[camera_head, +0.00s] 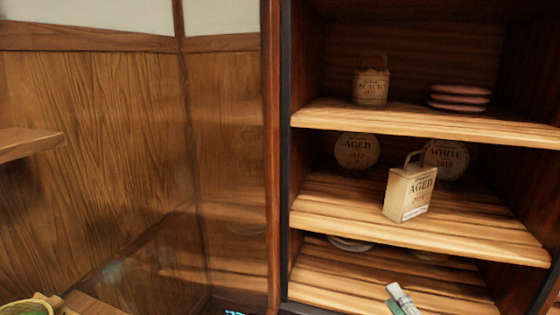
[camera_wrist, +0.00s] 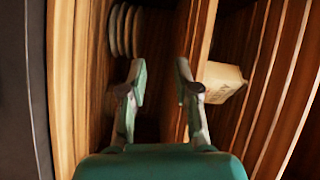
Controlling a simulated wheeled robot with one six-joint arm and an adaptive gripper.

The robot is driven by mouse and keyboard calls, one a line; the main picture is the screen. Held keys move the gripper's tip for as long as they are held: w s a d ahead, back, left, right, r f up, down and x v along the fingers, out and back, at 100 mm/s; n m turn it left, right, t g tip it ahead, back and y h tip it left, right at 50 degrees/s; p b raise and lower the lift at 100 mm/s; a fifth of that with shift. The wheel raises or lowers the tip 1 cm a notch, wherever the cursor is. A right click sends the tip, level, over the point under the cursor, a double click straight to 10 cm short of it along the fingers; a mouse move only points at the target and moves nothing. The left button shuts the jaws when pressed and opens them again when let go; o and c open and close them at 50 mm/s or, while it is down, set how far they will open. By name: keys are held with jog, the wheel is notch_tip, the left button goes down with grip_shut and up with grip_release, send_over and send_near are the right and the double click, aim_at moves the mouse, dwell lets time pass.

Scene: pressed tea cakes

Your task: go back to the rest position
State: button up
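My gripper (camera_wrist: 161,80) is open and empty in the wrist view, its two green-grey fingers apart with nothing between them. In the head view a pale green and grey part of my gripper (camera_head: 402,298) shows at the bottom edge, in front of the lowest shelf (camera_head: 330,283). The wooden cabinet with three visible shelf levels stands at the right of the head view. A shelf board (camera_wrist: 202,40) runs near the right finger in the wrist view.
The middle shelf (camera_head: 330,212) holds an "AGED" box (camera_head: 409,193) and round "AGED" (camera_head: 357,151) and "WHITE" (camera_head: 447,159) cakes. The top shelf (camera_head: 330,112) holds a "BLACK" package (camera_head: 371,87) and stacked reddish discs (camera_head: 460,98). Stacked discs (camera_wrist: 124,30) lie near the left finger.

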jog(key=s+a+f+n+g+h, duration=0.2)
jog(key=s+f+n+h, duration=0.2)
jog(key=s+f, duration=1.45)
jog(key=s+a+n, duration=0.2)
jog(key=s+n, duration=0.7)
jog(key=s, duration=1.3)
jog(key=shift+s+a+g, duration=0.15)
jog(key=shift+a+g, duration=0.15)
